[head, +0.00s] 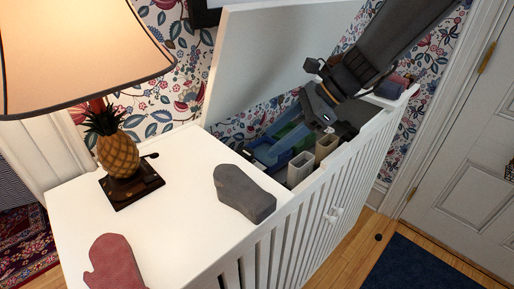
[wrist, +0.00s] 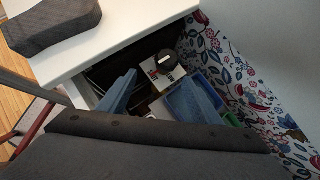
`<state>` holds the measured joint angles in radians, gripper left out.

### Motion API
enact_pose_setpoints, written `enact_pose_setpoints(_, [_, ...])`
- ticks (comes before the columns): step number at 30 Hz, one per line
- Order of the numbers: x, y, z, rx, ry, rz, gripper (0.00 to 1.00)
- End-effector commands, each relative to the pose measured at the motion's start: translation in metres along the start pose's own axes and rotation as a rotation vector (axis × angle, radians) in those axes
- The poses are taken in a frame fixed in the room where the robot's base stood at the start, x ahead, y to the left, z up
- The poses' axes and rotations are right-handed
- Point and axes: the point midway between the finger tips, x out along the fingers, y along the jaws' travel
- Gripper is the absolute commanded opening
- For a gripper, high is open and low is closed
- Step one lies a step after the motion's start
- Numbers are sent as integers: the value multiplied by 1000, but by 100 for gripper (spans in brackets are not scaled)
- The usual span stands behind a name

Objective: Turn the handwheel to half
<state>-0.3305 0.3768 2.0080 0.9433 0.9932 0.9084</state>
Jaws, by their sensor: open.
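A dark round knob with a light mark (wrist: 165,59), which looks like the handwheel, sits on a white plate with red marks inside the open chest (head: 262,232). I cannot make out the knob in the head view. My gripper (wrist: 162,78) reaches down into the chest with its two blue fingers apart and nothing held between them. In the wrist view the knob shows beyond the gap between the fingertips; I see no contact. The white lid (head: 275,55) of the chest stands raised behind.
Light open-topped boxes (head: 300,168) stand in the chest near its front wall.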

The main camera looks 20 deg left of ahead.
Motion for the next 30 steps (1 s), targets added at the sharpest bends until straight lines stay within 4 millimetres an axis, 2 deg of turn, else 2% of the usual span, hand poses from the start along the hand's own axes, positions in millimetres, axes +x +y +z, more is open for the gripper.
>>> enact_pose_setpoints(4, [13, -9, 12, 50, -46, 2, 58])
enact_pose_setpoints(18, [74, -9, 14, 52, -44, 0, 58])
enact_pose_setpoints(23, [84, -9, 14, 51, -44, -1, 58])
enact_pose_setpoints(30, [85, -9, 15, 49, -43, 0, 58])
